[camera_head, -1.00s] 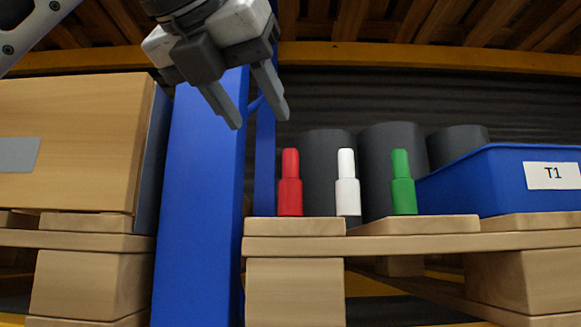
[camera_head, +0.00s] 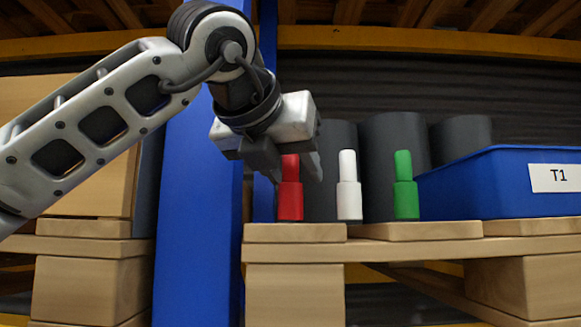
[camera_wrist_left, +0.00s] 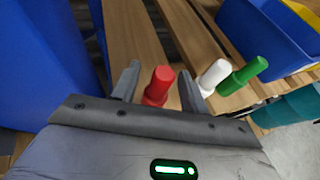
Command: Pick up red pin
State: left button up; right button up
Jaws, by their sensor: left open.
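The red pin (camera_head: 290,200) stands upright on the pallet board at the left end of a row of three pins. It also shows in the left wrist view (camera_wrist_left: 158,88), between the two fingers. The white pin (camera_head: 349,200) and the green pin (camera_head: 405,199) stand to its right. My left gripper (camera_head: 297,172) is open at the red pin's upper part and partly covers it in the head view. In the left wrist view, the left gripper (camera_wrist_left: 158,88) has one finger on each side of the pin, with no clear contact. My right gripper is not in view.
A blue bin (camera_head: 490,190) labelled T1 stands right of the pins. Dark cylinders (camera_head: 393,140) stand behind them. A blue upright post (camera_head: 196,230) rises at the left, with a wooden box (camera_head: 40,90) beyond it. The pallet (camera_head: 400,250) has bare board in front.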

pick_arm(q)
grip_shut()
jog(key=shift+r, duration=0.1)
